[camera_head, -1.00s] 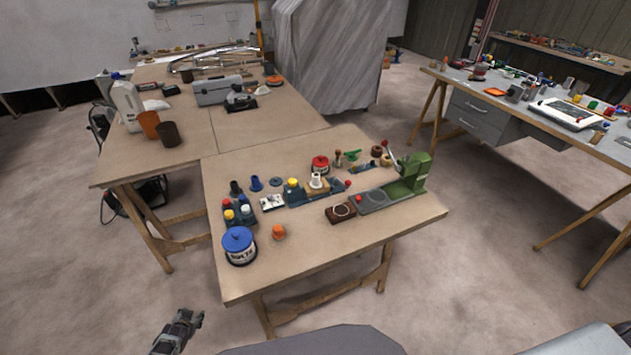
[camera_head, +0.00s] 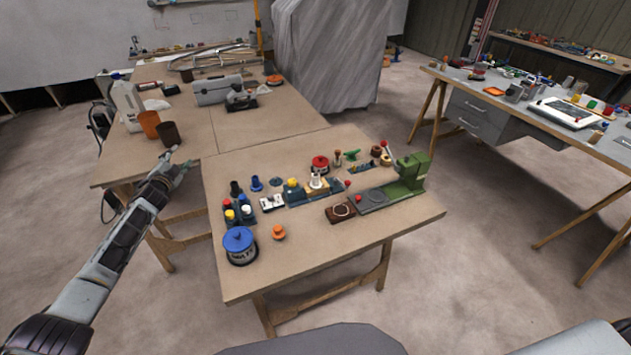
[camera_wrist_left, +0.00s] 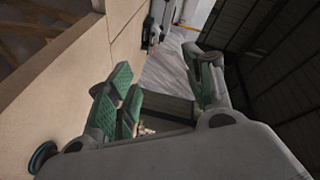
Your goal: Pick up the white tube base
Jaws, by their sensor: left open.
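A small white flanged piece (camera_head: 316,181), which looks like the white tube base, stands upright on a tan block in the middle of the near table (camera_head: 300,255). My left gripper (camera_head: 178,161) is open and empty. The white piece cannot be made out in that view. My right gripper is not in view.
A blue-lidded tub (camera_head: 239,246), an orange knob-like piece (camera_head: 279,232) and a rack of coloured caps (camera_head: 240,212) are at the table's left. A green press (camera_head: 409,175) stands at the right. The front of the table is clear.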

